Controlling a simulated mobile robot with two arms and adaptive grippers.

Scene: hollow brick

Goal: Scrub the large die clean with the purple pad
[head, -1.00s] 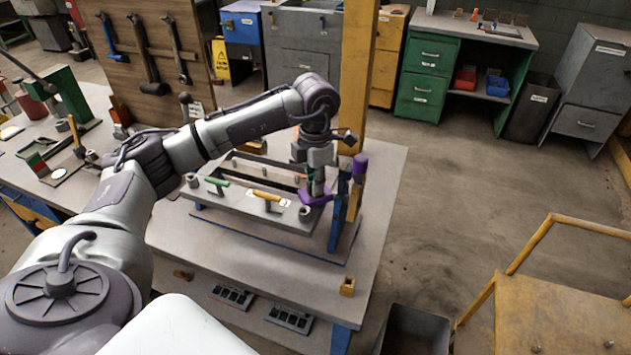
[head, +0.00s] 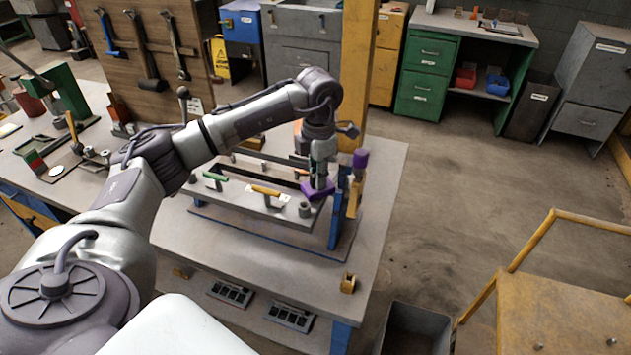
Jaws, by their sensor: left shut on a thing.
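The large die is most likely the grey metal frame (head: 255,208) on the workbench, with green and orange handles on top; this identity is not certain. The purple pad (head: 316,193) is at the right end of this frame, low over or against it; contact cannot be told. My left gripper (head: 319,182) points down and is shut on the pad from above. The gripper's fingers are small and partly hidden. My right gripper is not in view.
A blue upright (head: 338,219) and a purple-topped part (head: 360,160) stand close right of the pad. A yellow post (head: 356,75) rises behind. A small yellow block (head: 348,283) sits at the bench's front right. The bench top (head: 377,200) is clear on the right.

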